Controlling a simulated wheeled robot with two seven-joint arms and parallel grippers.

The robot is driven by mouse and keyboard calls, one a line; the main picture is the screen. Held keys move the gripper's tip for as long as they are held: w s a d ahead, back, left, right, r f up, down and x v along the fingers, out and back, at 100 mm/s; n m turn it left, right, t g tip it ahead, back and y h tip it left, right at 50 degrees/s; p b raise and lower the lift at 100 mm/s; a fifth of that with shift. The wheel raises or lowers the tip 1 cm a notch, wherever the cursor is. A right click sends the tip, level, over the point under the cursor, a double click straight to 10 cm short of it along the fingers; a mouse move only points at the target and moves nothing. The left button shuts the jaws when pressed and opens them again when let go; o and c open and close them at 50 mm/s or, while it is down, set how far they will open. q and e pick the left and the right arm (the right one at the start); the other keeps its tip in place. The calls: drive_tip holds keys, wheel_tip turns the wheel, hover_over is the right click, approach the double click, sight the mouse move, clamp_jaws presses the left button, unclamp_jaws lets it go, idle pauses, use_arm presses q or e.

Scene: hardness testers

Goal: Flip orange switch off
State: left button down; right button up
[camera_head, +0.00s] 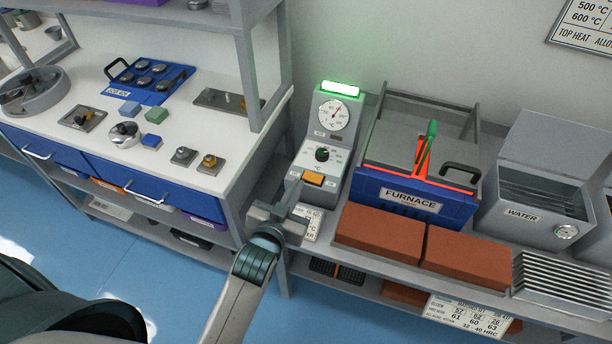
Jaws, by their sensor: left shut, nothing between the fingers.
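The orange switch (313,179) sits low on the front of a grey control box (331,133) with a round dial and a black knob. A green light (340,88) glows on top of the box. My left gripper (292,205) is shut and empty, just below and left of the switch. Its fingertips are close to the switch; I cannot tell whether they touch it. My right gripper is not in view.
A blue furnace (408,198) with a glowing red edge stands right of the box, with red-brown bricks (380,234) in front. A water tank (540,212) stands farther right. A white-topped bench (60,130) with small parts is at left.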

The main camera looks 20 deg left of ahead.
sight(305, 178)
use_arm(q)
drive_tip(key=shift+w, duration=0.15)
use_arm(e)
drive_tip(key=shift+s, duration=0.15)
